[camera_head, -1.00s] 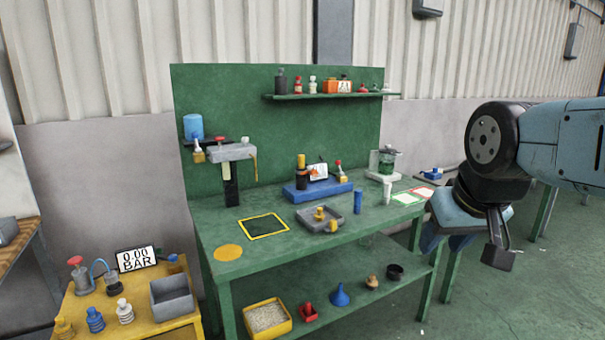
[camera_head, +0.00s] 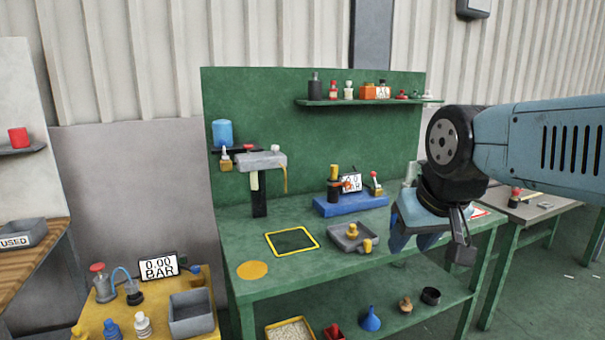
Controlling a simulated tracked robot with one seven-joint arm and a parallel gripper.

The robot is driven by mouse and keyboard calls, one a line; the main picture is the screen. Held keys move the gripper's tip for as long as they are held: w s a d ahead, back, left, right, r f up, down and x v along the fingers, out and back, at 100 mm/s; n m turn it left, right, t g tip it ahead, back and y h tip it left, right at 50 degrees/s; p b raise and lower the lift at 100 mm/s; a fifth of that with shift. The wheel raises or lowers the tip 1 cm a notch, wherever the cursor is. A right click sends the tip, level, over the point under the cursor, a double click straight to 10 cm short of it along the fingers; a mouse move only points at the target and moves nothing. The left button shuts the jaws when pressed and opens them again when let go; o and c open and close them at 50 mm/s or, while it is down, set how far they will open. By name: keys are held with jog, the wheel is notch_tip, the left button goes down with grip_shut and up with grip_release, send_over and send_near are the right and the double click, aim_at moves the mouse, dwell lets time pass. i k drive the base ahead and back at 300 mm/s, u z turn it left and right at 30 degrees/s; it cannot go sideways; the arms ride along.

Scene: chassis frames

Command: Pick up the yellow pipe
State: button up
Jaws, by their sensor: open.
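I cannot tell for sure which thing is the yellow pipe. A thin yellow rod (camera_head: 285,179) hangs down from the grey head of the press-like stand (camera_head: 262,160) on the green bench. Two small yellow fittings, one in the grey tray (camera_head: 340,240) and upright (camera_head: 352,230), the other at its front right edge (camera_head: 367,245), are also yellow. A yellow-topped part (camera_head: 334,172) stands on the blue base (camera_head: 350,204). My gripper (camera_head: 432,243) is open and appears empty, pointing down in front of the bench's right part, hiding what is behind it.
The green bench (camera_head: 290,276) has a yellow-framed dark square (camera_head: 292,242) and a yellow disc (camera_head: 253,270). A shelf (camera_head: 350,101) with bottles is above. A yellow cart (camera_head: 150,312) stands left, another table (camera_head: 535,212) right. The bench's front left is fairly clear.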

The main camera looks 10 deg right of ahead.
aim_at(334, 168)
jog(key=i, duration=1.6)
jog(key=z, duration=0.65)
